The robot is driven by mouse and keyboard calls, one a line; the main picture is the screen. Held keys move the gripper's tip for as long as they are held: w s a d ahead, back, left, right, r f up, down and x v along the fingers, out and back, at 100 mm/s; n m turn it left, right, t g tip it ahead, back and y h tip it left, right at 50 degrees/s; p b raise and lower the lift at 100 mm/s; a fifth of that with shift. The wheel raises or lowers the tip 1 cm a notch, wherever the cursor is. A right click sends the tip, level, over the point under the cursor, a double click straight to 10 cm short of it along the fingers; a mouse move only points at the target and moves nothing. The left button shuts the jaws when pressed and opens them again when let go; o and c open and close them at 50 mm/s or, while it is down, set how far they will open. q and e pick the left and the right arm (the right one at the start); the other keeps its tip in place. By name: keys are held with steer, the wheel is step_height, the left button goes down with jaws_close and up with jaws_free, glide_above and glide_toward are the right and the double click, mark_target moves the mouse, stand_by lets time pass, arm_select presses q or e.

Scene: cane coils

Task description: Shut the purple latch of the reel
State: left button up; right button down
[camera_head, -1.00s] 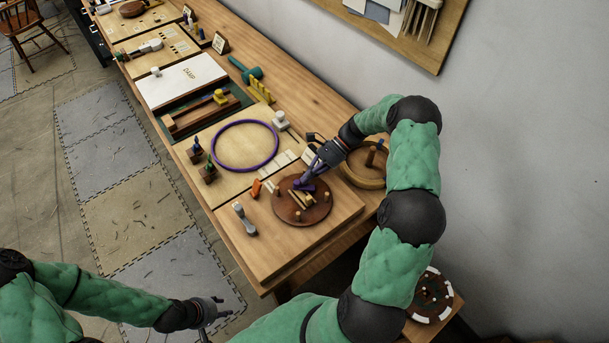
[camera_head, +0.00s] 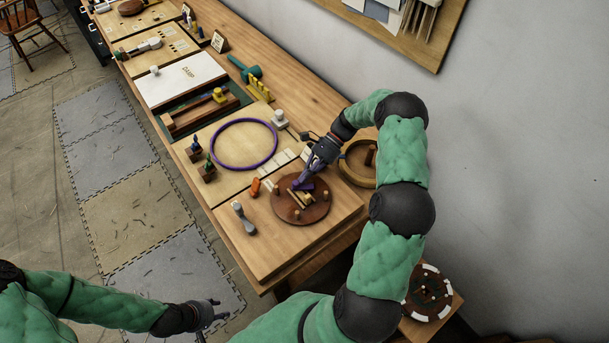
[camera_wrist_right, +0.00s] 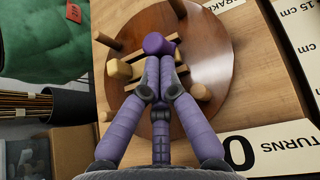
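The reel (camera_head: 286,210) is a round brown wooden disc with pegs and pale bars, lying on the near end of the bench. Its purple latch (camera_head: 306,186) shows beside my right fingertips, and its purple knob (camera_wrist_right: 155,43) is in the right wrist view. My right gripper (camera_head: 298,184) reaches down over the reel. In the wrist view its fingers (camera_wrist_right: 157,62) are drawn together with the tips right at the knob; I cannot tell whether they grip it or only touch it. My left gripper (camera_head: 222,310) is low, away from the bench, with no object visible in it.
A purple ring (camera_head: 212,150) lies on the board beyond the reel. An orange piece (camera_head: 255,187) and a grey-handled tool (camera_head: 243,218) lie left of it. A round wooden tray (camera_head: 352,176) stands close on the right. White label cards (camera_wrist_right: 265,150) lie around the reel.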

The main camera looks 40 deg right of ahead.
steer(key=shift+s+a+f+n+g+h, duration=0.1)
steer(key=shift+a+n+g+h, duration=0.15)
steer(key=shift+n+g, duration=0.6)
steer(key=shift+s+a+n+g+h, duration=0.1)
steer(key=shift+a+n+g+h, duration=0.15)
steer(key=shift+n+g, duration=0.6)
stand_by(2.3)
steer(key=shift+d, duration=0.1)
steer(key=shift+s+d, duration=0.25)
steer(key=shift+s, duration=0.45)
steer(key=v, duration=1.2)
stand_by(0.6)
